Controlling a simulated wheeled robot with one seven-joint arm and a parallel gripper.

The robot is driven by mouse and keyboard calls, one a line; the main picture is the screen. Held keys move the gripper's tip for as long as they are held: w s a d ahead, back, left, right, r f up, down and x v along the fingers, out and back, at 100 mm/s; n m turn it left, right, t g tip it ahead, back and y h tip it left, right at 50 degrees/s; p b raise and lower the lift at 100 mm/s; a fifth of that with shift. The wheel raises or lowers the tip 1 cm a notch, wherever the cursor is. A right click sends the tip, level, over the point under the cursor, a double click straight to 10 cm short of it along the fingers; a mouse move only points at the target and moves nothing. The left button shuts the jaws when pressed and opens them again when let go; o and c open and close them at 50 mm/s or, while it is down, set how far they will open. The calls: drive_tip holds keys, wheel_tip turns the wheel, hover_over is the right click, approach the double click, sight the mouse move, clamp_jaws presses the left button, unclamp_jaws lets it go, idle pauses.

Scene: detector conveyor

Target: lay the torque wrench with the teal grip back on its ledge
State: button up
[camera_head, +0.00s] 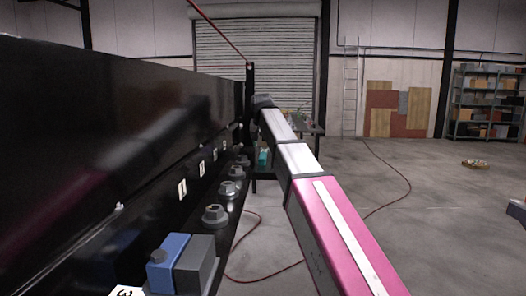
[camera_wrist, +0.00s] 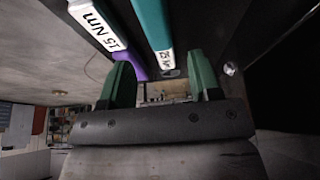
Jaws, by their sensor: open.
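In the wrist view, the torque wrench with the teal grip (camera_wrist: 151,20) shows at the top, with a white "25 Nm" label near its lower end. That end lies just above the gap between my fingers in the picture. My gripper (camera_wrist: 160,72) is open, its two green fingers apart. I cannot tell whether they touch the wrench. Left of it is a bar with a white "15 Nm" label (camera_wrist: 95,22) and a purple part (camera_wrist: 132,62) near the left finger. I cannot pick out the wrench or my gripper in the head view. The ledge is not clearly identifiable.
A long black panel (camera_head: 110,140) fills the left of the head view. Below it runs a dark rail with several large bolts (camera_head: 215,214) and a blue and grey block (camera_head: 180,262). A red hose (camera_head: 385,205) lies on the floor. Open floor is at right, with shelves (camera_head: 487,105) behind.

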drive_tip(key=v, duration=0.6)
drive_tip(key=shift+r, duration=0.3)
drive_tip(key=shift+s, duration=0.2)
